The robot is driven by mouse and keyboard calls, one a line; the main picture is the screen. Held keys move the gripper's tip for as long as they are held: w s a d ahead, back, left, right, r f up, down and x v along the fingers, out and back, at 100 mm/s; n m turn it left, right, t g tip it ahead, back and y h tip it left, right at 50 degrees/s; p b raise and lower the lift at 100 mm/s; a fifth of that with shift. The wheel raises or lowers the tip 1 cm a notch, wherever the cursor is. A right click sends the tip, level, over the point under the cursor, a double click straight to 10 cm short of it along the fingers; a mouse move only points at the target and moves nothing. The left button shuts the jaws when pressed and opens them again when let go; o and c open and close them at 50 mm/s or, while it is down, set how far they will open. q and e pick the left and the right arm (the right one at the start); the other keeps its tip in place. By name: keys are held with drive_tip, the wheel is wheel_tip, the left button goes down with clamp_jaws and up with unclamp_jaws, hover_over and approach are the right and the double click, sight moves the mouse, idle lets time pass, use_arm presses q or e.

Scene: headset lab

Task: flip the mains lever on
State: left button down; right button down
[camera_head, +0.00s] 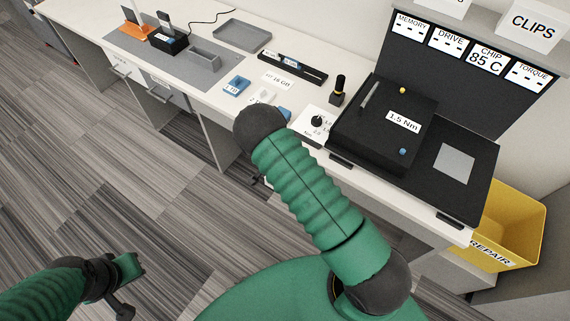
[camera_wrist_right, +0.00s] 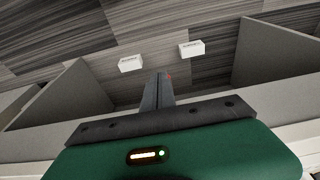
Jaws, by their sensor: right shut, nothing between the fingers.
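My right gripper (camera_wrist_right: 160,84) is shut and empty in the right wrist view, its dark fingers pointing away below the desk edge. A small red bit (camera_wrist_right: 170,76) shows beside the fingertips; it may be part of the mains lever, but it is too small and covered to tell. In the head view my right arm reaches over the desk's front edge and hides its gripper. No lever can be made out there. My left gripper (camera_head: 122,290) hangs over the floor at lower left, away from the desk; its fingers are too unclear to judge.
Two white labelled blocks (camera_wrist_right: 131,63) (camera_wrist_right: 191,48) show beyond the right fingers, between grey panels. The white desk (camera_head: 205,95) carries a black unit marked 1.5 Nm (camera_head: 375,135), a grey tray (camera_head: 243,36) and small parts. A yellow bin (camera_head: 515,215) stands at right. The floor at left is clear.

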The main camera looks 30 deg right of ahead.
wheel_tip(320, 180, down, 3)
drive_tip(key=shift+s+a+r+b, duration=0.1)
drive_tip(key=shift+r+b, duration=0.05)
drive_tip(key=shift+b, duration=0.85)
